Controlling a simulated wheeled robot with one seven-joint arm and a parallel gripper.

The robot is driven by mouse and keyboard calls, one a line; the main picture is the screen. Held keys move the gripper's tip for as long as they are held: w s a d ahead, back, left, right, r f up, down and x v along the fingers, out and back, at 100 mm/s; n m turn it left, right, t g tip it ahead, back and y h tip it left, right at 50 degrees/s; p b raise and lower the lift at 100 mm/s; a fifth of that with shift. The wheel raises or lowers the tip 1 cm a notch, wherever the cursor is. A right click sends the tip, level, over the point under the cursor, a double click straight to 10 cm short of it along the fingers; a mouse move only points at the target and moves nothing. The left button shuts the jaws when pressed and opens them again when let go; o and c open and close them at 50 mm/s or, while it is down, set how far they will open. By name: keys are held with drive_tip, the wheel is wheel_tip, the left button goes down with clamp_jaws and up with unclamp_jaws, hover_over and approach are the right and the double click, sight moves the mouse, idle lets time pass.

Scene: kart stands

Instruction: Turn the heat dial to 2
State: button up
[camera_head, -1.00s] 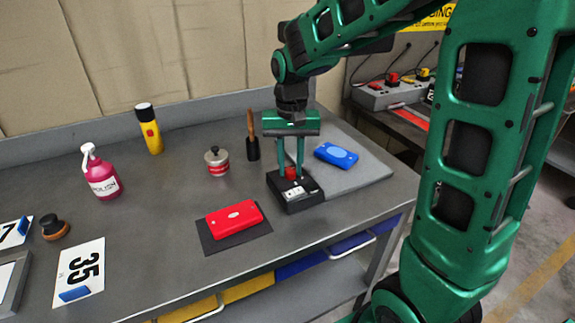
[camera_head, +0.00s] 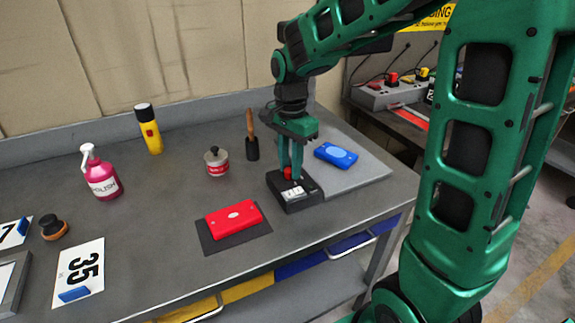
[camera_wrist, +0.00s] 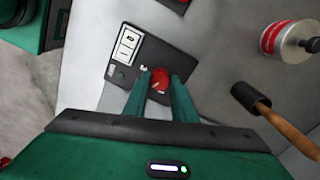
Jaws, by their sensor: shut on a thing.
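The heat dial is a red knob (camera_wrist: 159,80) on top of a black box (camera_head: 297,205) near the bench's right front. It also shows in the head view (camera_head: 290,173), partly hidden by the fingers. My gripper (camera_head: 291,168) points straight down and is shut on the red dial. In the wrist view its two green fingers (camera_wrist: 160,92) stand on either side of the dial. A white label panel (camera_wrist: 127,46) with dark marks is on the box's top, beside the dial. The markings are too small to read surely.
A blue case (camera_head: 336,155) lies on a grey mat right of the box. A red case (camera_head: 234,218) lies on a dark mat to the left. A wooden-handled brush (camera_head: 251,135) and a red-and-silver tin (camera_head: 217,160) stand behind.

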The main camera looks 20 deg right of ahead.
sight(289, 169)
drive_tip(key=shift+w+r+m, duration=0.1)
drive_tip(key=shift+w+m, duration=0.05)
drive_tip(key=shift+m, duration=0.25)
drive_tip(key=shift+a, duration=0.1)
drive_tip(key=o, duration=1)
drive_tip(key=shift+o, duration=0.2)
wheel_tip(289, 169, up, 11)
drive_tip(key=shift+f, duration=0.2)
